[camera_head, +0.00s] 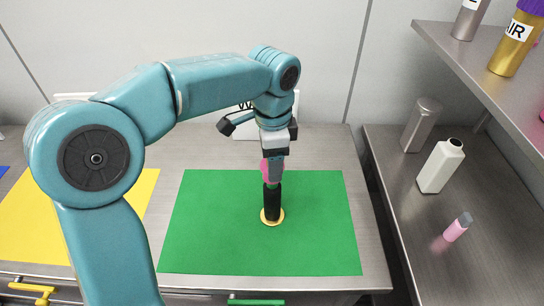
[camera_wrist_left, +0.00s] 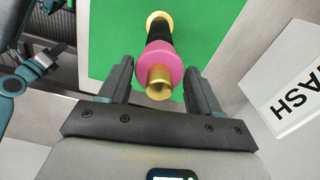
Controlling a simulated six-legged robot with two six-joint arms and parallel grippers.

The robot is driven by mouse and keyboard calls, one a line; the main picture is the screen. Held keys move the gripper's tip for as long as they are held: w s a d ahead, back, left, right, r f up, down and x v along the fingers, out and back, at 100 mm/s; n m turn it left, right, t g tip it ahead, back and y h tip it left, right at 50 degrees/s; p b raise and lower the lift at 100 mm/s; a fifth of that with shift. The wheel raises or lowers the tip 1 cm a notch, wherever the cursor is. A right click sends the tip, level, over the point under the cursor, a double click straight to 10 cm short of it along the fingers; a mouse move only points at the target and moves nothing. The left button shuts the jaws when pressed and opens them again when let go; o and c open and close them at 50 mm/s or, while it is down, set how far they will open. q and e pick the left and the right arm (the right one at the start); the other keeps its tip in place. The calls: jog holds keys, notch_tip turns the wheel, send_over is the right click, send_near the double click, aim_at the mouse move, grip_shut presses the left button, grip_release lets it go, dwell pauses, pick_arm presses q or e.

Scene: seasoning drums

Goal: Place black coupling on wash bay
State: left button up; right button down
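The black coupling (camera_head: 272,203) stands upright on the green mat (camera_head: 320,235), a little right of its middle. It has a black body, a gold foot flange, a pink collar and a gold top end. My left gripper (camera_head: 273,178) points down over its upper part. In the left wrist view the pink collar of the coupling (camera_wrist_left: 160,62) lies between the two fingers, with a gap on each side, so the gripper is open. The green mat is also in that view (camera_wrist_left: 205,30).
A yellow mat (camera_head: 130,190) lies to the left. An upper shelf (camera_head: 480,65) holds more bottles. The green mat is otherwise clear.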

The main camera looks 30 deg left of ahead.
pick_arm(q)
jog(key=shift+o, duration=0.9)
jog(key=shift+a, duration=0.1)
jog(key=shift+s+r, duration=0.1)
jog(key=shift+s, duration=0.05)
jog(key=shift+r, duration=0.1)
jog(key=shift+r, duration=0.25)
notch_tip(320, 180, up, 12)
jog(key=p, duration=0.2)
jog(key=shift+f, duration=0.15)
